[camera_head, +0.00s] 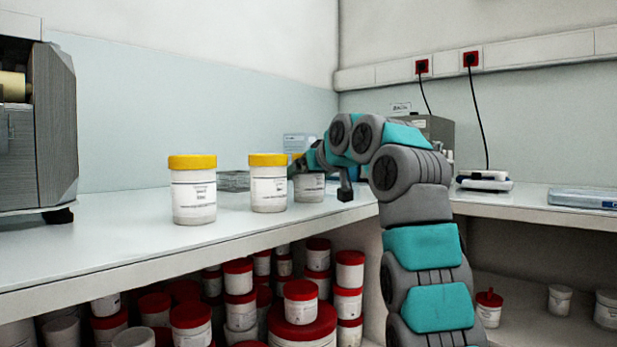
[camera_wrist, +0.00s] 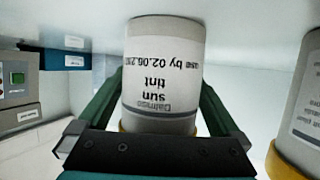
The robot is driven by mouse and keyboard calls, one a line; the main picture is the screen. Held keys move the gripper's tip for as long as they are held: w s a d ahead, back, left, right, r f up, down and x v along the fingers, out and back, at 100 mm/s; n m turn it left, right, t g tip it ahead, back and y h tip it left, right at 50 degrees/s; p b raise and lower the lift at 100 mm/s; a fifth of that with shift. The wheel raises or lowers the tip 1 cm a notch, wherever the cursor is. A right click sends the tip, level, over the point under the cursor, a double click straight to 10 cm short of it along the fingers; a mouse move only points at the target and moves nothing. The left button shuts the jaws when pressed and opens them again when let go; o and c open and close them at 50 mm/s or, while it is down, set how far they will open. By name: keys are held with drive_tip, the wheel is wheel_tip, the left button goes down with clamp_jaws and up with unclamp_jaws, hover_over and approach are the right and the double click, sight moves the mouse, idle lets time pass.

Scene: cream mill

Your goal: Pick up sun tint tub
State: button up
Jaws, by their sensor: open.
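The sun tint tub (camera_wrist: 163,75) is white with a yellow lid; its label reads "sun tint" upside down in the wrist view. In the head view the tub at my gripper (camera_head: 308,188) is the rightmost of three on the counter, its upper part partly hidden by my arm. My gripper (camera_wrist: 162,100) is open, with one green finger on each side of the tub. I cannot tell whether the fingers touch it. The tub stands upright on the counter.
Two similar yellow-lidded tubs stand to the left, one nearer (camera_head: 268,190) and one farther (camera_head: 193,197). A tub (camera_wrist: 303,115) stands close beside my right finger in the wrist view. Red-lidded tubs (camera_head: 300,300) crowd the shelf below. A grey machine (camera_head: 50,130) stands at far left.

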drive_tip(key=c, duration=1.4)
drive_tip(key=shift+r, duration=0.1)
